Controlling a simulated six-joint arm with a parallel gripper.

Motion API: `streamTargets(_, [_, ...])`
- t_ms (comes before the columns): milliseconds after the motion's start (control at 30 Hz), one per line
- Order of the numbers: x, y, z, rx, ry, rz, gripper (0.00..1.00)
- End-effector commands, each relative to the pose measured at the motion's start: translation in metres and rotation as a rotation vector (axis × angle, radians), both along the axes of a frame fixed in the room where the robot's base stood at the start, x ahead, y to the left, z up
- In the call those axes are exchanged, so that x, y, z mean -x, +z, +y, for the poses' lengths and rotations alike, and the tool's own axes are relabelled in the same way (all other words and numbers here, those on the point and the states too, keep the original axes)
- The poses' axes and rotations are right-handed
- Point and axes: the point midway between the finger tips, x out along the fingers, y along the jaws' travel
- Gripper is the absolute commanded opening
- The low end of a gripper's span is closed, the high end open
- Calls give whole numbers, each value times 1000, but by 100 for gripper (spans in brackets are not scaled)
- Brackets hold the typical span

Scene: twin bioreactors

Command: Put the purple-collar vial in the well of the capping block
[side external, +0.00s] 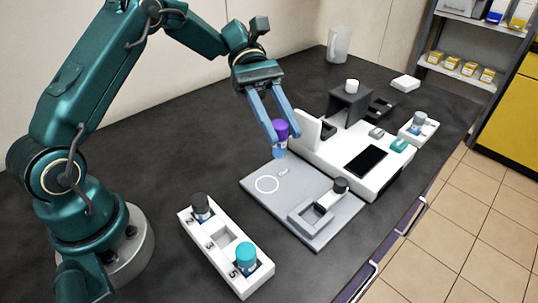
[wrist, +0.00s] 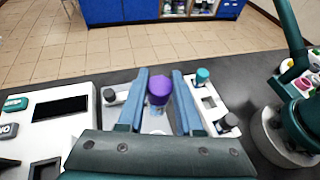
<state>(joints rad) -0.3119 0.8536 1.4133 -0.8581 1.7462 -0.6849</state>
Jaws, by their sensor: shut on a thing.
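The purple-collar vial (side external: 279,148) is between the fingers of my gripper (side external: 284,136), which is shut on it. It hangs upright or nearly so above the back of a grey plate (side external: 258,171). In the wrist view its purple top (wrist: 159,88) shows between my gripper's fingers (wrist: 160,75), and most of its body is hidden. A pale grey block (side external: 304,224) with a dark recess and a black-topped piece stands on the plate's front right; it looks like the capping block, but I cannot make out its well clearly.
A white numbered rack (side external: 212,257) holds a black-capped vial (side external: 201,206) and a teal-capped vial (side external: 246,257), with an open slot between. A white instrument (side external: 343,164) with an upright panel stands close right of the vial. The dark bench left of the plate is clear.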

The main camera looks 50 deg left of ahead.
Motion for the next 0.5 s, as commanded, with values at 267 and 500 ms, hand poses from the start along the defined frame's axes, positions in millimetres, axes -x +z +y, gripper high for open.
streamTargets(267, [3, -37, -62, 1, -7, 4, 0])
streamTargets(500, [3, -52, -87, -1, -1, -1, 0])
